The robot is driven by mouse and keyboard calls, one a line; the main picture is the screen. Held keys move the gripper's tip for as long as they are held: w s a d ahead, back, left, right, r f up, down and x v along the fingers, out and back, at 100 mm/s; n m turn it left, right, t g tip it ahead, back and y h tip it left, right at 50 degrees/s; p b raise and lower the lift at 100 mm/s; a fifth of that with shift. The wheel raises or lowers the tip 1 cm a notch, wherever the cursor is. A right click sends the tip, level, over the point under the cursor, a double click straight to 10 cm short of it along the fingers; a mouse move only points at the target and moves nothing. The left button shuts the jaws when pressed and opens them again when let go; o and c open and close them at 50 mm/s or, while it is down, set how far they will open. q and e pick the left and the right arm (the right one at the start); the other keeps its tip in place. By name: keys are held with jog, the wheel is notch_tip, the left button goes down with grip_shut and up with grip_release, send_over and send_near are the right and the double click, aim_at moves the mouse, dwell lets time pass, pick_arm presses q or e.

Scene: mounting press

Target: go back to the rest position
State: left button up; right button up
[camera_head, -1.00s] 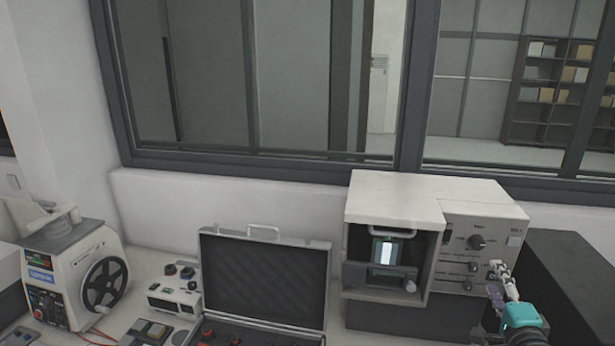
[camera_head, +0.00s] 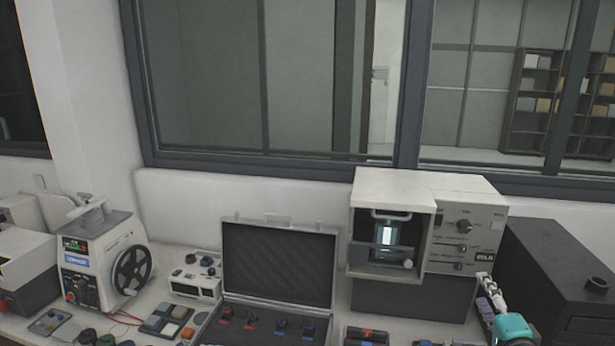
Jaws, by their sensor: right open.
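The mounting press (camera_head: 390,183) is a white box with an open front bay on its left and a knob panel on its right. A bright-lit cylinder (camera_head: 386,236) shows inside the bay. My right gripper (camera_head: 484,284) is at the lower right, in front of the press's right side and apart from the bay. It is open, and nothing shows between its fingers. My right arm's teal part (camera_head: 512,330) runs off the bottom edge. My left gripper is not in view.
An open black case (camera_head: 279,264) stands left of the press. A white machine with a black handwheel (camera_head: 131,271) stands further left. A dark box (camera_head: 570,285) stands close right of my right arm. Small button boxes (camera_head: 165,321) crowd the bench front.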

jog(key=s+a+f+n+g+y+b, duration=0.1)
jog(key=a+f+n+g+y+b, duration=0.3)
jog(key=a, duration=0.6)
jog(key=a+f+n+y, duration=0.2)
jog(key=a+f+n, duration=0.3)
jog(key=a+f, duration=0.3)
jog(key=s+a+f+n+g+h+b, duration=0.1)
jog(key=s+a+f+n+g+b, duration=0.1)
jog(key=s+f, duration=0.4)
jog(key=s+a+f+n+g+b, duration=0.2)
jog(key=s+a+f+n+g, duration=0.2)
jog(key=s+a+f+n, duration=0.2)
jog(key=shift+s+a+f+n+h+b, duration=0.4)
jog(key=shift+s+a+n, duration=0.3)
jog(key=shift+s, duration=0.5)
jog(key=shift+d, duration=0.1)
